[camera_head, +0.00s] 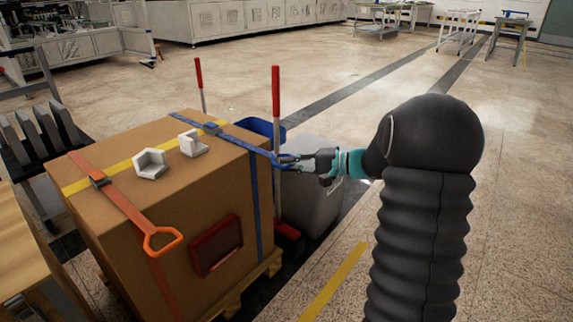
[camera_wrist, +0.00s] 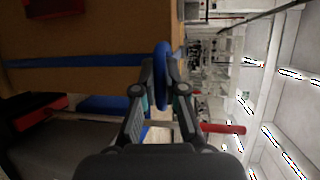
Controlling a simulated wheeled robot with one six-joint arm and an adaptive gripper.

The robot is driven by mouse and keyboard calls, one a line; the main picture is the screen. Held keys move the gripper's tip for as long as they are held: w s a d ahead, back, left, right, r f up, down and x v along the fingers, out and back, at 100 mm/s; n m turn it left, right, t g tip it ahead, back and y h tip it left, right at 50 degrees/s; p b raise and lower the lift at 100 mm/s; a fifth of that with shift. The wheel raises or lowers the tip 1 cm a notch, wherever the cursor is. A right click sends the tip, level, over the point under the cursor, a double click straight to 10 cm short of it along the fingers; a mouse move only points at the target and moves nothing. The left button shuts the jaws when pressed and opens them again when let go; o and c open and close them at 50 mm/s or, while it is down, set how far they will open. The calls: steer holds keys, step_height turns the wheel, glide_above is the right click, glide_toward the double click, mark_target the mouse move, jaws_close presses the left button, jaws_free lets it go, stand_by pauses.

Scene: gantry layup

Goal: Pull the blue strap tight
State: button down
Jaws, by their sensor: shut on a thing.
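The blue strap (camera_head: 240,139) runs across the top of a large cardboard box (camera_head: 110,195), through a grey buckle, and a length hangs down the box's side; that length also shows in the wrist view (camera_wrist: 75,61). Its free end has a blue handle loop, seen in the wrist view (camera_wrist: 161,62). My gripper (camera_head: 290,160) is at the box's right edge, shut on the blue handle. In the wrist view its fingertips (camera_wrist: 161,85) meet at the loop. The strap between buckle and handle looks straight.
An orange strap with an orange handle (camera_head: 163,240) crosses the box's left part. Open floor lies right.

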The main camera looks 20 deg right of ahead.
steer(key=shift+d, duration=0.1)
steer(key=c, duration=1.2)
jaws_free()
steer(key=shift+d, duration=0.1)
steer(key=v, duration=1.1)
steer(key=shift+s+d+r, duration=0.15)
steer(key=shift+s+d, duration=0.1)
steer(key=shift+s, duration=0.1)
